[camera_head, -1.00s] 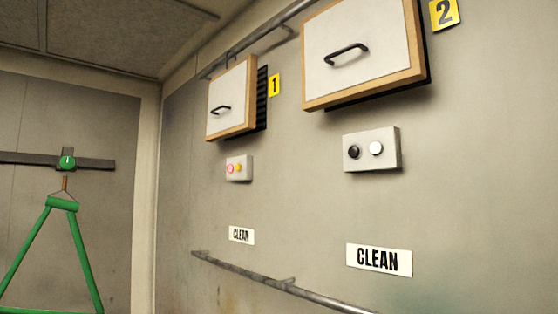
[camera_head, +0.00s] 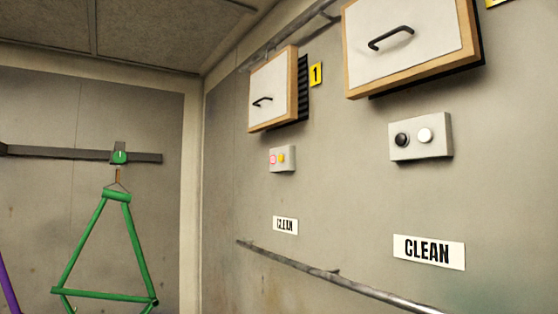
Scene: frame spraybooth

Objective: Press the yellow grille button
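A small pale button box (camera_head: 282,158) is on the right-hand wall below the panel marked 1. It has a pinkish-red button (camera_head: 272,159) on its left and a yellow button (camera_head: 281,158) on its right. A second, larger box (camera_head: 420,137) sits farther right, with a black button (camera_head: 402,140) and a white button (camera_head: 424,135). Neither of my grippers shows in the view. Nothing covers the yellow button.
Two wood-framed white panels with black handles, the left one (camera_head: 268,92) and the right one (camera_head: 408,38), stand out from the wall above the boxes. A metal rail (camera_head: 330,277) runs low along the wall. A green bicycle frame (camera_head: 105,250) hangs at left from a bar (camera_head: 70,154).

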